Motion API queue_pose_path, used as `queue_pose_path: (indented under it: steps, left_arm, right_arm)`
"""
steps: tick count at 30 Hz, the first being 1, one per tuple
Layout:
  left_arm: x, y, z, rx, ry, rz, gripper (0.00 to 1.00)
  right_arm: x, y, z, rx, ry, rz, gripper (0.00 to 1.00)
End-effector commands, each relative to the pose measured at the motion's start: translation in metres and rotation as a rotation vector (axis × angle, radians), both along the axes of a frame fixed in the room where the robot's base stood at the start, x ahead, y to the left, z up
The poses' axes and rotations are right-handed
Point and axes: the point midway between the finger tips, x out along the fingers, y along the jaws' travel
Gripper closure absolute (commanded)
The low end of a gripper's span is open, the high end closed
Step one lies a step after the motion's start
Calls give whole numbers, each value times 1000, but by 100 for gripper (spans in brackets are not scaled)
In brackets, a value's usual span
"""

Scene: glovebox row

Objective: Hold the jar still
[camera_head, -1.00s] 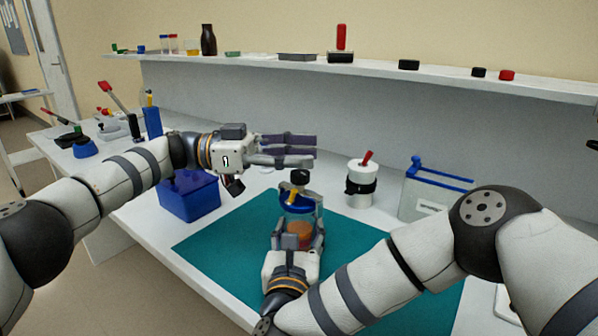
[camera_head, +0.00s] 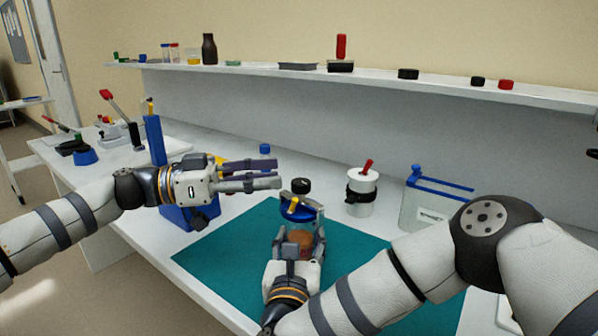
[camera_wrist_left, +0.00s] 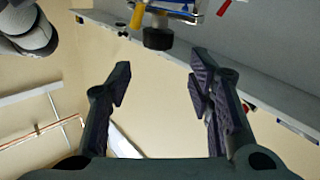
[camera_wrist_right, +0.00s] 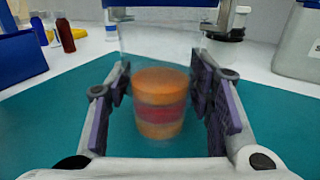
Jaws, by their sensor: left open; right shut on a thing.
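The jar (camera_head: 299,238) stands upright on the teal mat (camera_head: 235,245), clear with orange and red contents and a blue lid (camera_head: 298,212) topped by a yellow lever and a black knob (camera_head: 300,186). My right gripper (camera_head: 298,247) is shut on the jar, one finger on each side; the right wrist view shows the jar (camera_wrist_right: 160,105) between the fingers. My left gripper (camera_head: 279,174) is open and empty, to the left of the black knob and a little above it. In the left wrist view the knob (camera_wrist_left: 157,38) lies beyond the open fingertips (camera_wrist_left: 160,85).
A blue bin (camera_head: 178,215) stands left of the mat, partly behind my left gripper. A white canister with a red handle (camera_head: 362,192) and a clear box with a blue frame (camera_head: 425,205) stand behind right. A shelf (camera_head: 450,85) with small items runs along the back.

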Motion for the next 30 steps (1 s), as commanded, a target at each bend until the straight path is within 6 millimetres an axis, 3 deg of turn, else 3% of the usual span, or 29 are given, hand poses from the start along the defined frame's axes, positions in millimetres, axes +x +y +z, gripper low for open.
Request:
queue_pose_path:
  steps: [3,6,11,14,24,30]
  left_arm:
    - [-19,27,-12,20,-26,121,53]
    - [-32,41,-13,38,-60,196,53]
    - [-43,49,-11,52,-96,250,53]
    - [-39,36,-10,51,-99,253,53]
    - [-5,-39,-10,51,-98,251,53]
    - [4,-58,-10,51,-98,253,53]
  right_arm:
    - [-1,1,-2,1,5,3,94]
    - [-1,1,-2,1,5,4,94]
    - [-1,1,-2,1,5,3,94]
    - [-1,1,-2,1,5,3,94]
    - [-1,1,-1,0,4,3,94]
    - [-1,1,-1,0,4,2,94]
